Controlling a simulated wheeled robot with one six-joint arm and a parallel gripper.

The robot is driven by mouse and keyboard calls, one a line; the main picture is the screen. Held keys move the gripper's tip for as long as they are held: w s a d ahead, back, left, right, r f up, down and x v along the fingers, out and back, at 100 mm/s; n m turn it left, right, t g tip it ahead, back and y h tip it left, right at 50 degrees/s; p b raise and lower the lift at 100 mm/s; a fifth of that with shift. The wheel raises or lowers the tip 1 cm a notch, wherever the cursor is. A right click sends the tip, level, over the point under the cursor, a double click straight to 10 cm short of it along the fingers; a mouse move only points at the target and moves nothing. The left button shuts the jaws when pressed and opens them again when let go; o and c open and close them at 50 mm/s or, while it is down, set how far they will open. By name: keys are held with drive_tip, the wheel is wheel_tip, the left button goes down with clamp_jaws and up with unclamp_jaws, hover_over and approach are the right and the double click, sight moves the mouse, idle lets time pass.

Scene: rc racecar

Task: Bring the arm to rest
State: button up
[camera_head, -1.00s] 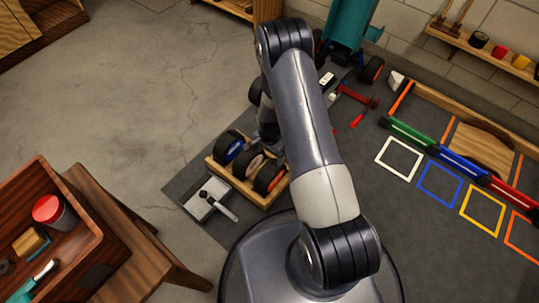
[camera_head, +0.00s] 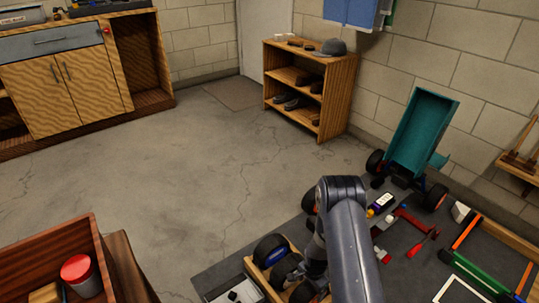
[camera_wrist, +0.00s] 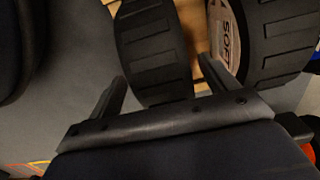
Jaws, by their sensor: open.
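My gripper (camera_wrist: 162,72) is open in the wrist view, its two dark fingers spread apart. A black treaded tire (camera_wrist: 155,45) shows between and beyond the fingers; I cannot tell whether they touch it. A second tire with lettering on its side (camera_wrist: 285,40) is right of the right finger. In the head view my arm is bent, its upper link rising from the bottom edge. The gripper itself is hidden or too small to tell there, close to the wooden wheel rack (camera_head: 257,272) holding several tires, one with a blue rim (camera_head: 272,250).
A teal car body (camera_head: 420,130) with black wheels stands at the right, near a red tool (camera_head: 415,222). A brown wooden box (camera_head: 45,255) with a red-lidded jar (camera_head: 80,270) is at lower left. A shelf (camera_head: 340,95) stands at the back wall. The concrete floor between is clear.

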drive_tip(key=shift+r+p, duration=1.1)
drive_tip(key=shift+r, duration=0.7)
wheel_tip(320, 180, down, 3)
drive_tip(key=shift+f+b, duration=0.2)
drive_tip(key=shift+b, duration=0.55)
wheel_tip(320, 180, up, 13)
drive_tip(key=p, duration=0.5)
wheel_tip(320, 180, down, 14)
drive_tip(key=b, duration=0.5)
drive_tip(key=shift+r, duration=0.2)
drive_tip(key=s+r+n+p, duration=0.2)
drive_tip(key=r+n+p, duration=0.3)
drive_tip(key=r+p, duration=1.2)
drive_tip(key=s+r+n+p, duration=0.3)
drive_tip(key=r+p, duration=1.5)
drive_tip(key=r, duration=1.2)
drive_tip(key=n, duration=0.2)
drive_tip(key=shift+r+n, duration=0.25)
drive_tip(key=shift+n, duration=0.15)
drive_tip(key=shift+s+d, duration=0.1)
drive_tip(key=shift+s, duration=0.05)
